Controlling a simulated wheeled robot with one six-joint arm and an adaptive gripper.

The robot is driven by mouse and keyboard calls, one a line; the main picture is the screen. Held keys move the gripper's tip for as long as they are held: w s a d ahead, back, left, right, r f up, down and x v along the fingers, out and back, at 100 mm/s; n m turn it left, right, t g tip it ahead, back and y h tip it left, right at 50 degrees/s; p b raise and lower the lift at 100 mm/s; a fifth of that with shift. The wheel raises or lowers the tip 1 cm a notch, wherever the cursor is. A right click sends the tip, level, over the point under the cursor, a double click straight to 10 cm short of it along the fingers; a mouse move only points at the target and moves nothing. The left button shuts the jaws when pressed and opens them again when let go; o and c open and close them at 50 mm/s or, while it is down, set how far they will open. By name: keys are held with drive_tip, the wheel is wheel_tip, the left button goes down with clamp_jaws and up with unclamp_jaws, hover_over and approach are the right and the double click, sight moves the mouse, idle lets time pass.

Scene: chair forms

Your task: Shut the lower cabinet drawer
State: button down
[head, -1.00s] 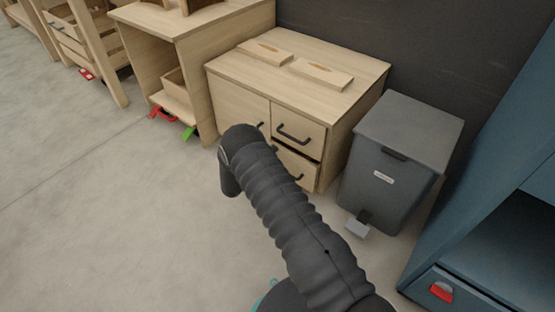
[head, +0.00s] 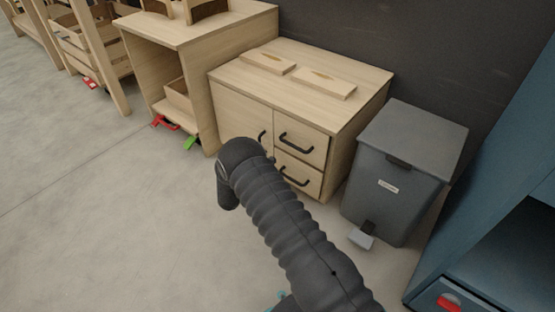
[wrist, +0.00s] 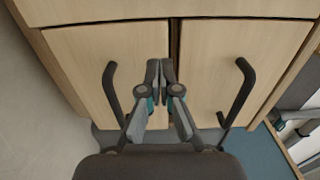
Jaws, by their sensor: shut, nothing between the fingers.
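The light wooden cabinet (head: 345,110) stands against the dark wall in the head view. Its lower drawer (head: 312,182) has a dark bar handle and looks flush, with only a thin seam under the upper drawer (head: 312,143). My arm covers the area just left of and below the drawers, and my gripper is hidden there. In the wrist view my gripper (wrist: 160,72) is shut and empty, its tips close to the seam between two wooden fronts with dark handles. Whether the tips touch a front cannot be told.
A grey pedal bin (head: 400,180) stands close to the cabinet's right. A blue unit (head: 480,215) is at far right. The floor at left is clear.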

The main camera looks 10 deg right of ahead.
drive_tip(key=v, duration=0.9)
drive_tip(key=shift+s+a, duration=0.2)
drive_tip(key=shift+s, duration=0.05)
